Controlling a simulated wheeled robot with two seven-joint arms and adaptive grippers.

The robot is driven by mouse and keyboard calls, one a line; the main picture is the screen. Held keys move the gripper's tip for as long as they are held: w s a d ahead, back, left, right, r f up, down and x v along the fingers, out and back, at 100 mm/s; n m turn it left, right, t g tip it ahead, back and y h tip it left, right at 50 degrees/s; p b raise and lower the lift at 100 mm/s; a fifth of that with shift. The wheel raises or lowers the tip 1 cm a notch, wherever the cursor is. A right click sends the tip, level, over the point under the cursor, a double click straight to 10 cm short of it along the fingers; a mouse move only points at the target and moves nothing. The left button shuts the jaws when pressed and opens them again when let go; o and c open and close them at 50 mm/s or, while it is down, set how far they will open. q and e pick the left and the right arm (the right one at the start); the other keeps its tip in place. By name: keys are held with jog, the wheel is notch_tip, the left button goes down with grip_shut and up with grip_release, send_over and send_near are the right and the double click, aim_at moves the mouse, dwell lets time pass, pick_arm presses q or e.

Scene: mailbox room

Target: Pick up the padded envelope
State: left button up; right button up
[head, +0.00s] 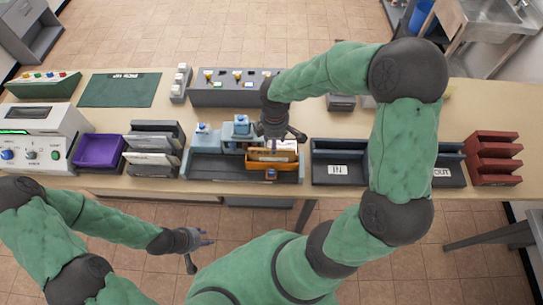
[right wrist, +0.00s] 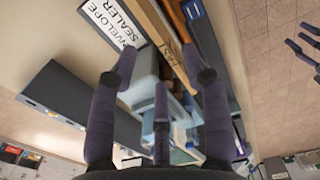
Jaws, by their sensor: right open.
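A tan, flat piece that looks like the padded envelope (head: 271,155) stands on edge in an orange holder (head: 258,166) near the table's front middle. In the right wrist view a tan strip (right wrist: 152,22) shows beside the orange edge; I cannot tell for sure that it is the envelope. My right gripper (head: 284,136) is above and just behind the holder. Its fingers are spread with nothing between them in the right wrist view (right wrist: 160,85). My left gripper (head: 199,250) is open and empty in front of the table, over the floor.
A grey-blue tray (head: 205,168) surrounds the holder, with light-blue devices (head: 203,137) beside it. Left are a purple bin (head: 98,151) and a sorter with mail (head: 152,150). Right are an IN tray (head: 338,181) and a red rack (head: 494,157). A green mat (head: 120,90) lies clear at back left.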

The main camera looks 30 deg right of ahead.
aim_at(272, 157)
jog(key=shift+w+a+f+b, duration=0.1)
jog(key=shift+f+b, duration=0.05)
jog(key=shift+f, duration=0.75)
jog(key=shift+a+f+b, duration=0.15)
jog(key=shift+f+b, duration=0.05)
jog(key=shift+f, duration=0.7)
jog(key=shift+w+a+f+b, duration=0.1)
jog(key=shift+f+b, duration=0.05)
jog(key=shift+f, duration=0.75)
jog(key=shift+s, duration=0.1)
grip_shut()
